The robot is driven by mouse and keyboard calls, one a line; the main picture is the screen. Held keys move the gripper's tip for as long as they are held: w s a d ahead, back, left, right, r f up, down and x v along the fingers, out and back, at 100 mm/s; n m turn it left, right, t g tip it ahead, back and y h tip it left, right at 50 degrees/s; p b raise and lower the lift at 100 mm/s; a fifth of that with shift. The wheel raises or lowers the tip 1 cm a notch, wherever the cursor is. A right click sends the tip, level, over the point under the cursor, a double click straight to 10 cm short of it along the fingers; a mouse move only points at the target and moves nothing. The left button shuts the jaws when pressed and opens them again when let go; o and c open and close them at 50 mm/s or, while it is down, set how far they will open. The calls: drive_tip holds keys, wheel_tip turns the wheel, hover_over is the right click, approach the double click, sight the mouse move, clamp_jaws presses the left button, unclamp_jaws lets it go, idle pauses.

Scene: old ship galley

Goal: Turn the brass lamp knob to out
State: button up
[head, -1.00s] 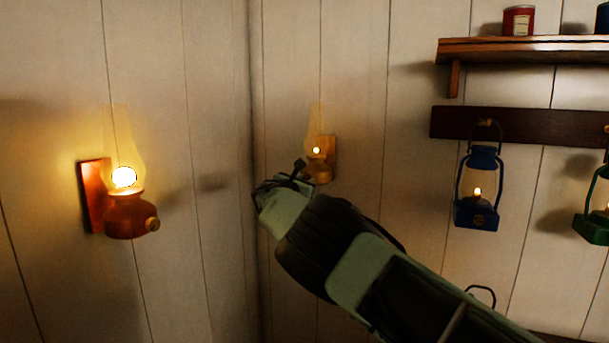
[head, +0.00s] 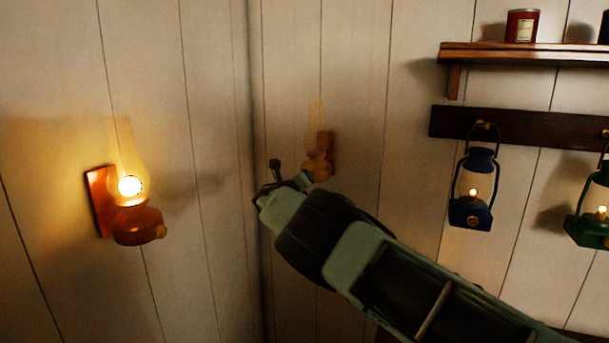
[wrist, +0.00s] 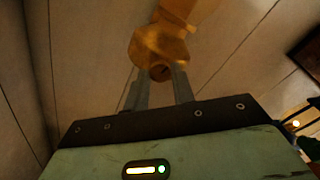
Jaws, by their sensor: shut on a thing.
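The brass wall lamp (head: 317,168) hangs on a small wooden backboard, right of the room corner. Its glass chimney (head: 316,115) shows no flame. In the wrist view the lamp's brass body (wrist: 162,45) is at the top, with its round knob (wrist: 159,73) facing my gripper. My gripper (wrist: 160,80) is shut on the knob, one finger on each side of it. In the head view my gripper (head: 289,174) is beside the lamp's base, and my arm hides the knob.
A lit copper-red lamp (head: 138,226) is on the left wall. A blue lantern (head: 472,192) and a green lantern (head: 590,220), both lit, hang from a dark rail (head: 455,122) at right. Above is a shelf (head: 520,56) with a red tin (head: 522,26).

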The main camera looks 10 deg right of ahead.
drive_tip(key=shift+f+n+p, duration=0.2)
drive_tip(key=shift+n+p, duration=0.4)
drive_tip(key=shift+n, duration=1)
drive_tip(key=o, duration=1)
drive_tip(key=shift+s, duration=0.1)
drive_tip(key=shift+r, duration=0.1)
drive_tip(key=shift+a, duration=0.1)
drive_tip(key=b+v, duration=0.7)
drive_tip(key=v, duration=1)
drive_tip(key=shift+b, duration=0.3)
drive_tip(key=shift+s, duration=0.1)
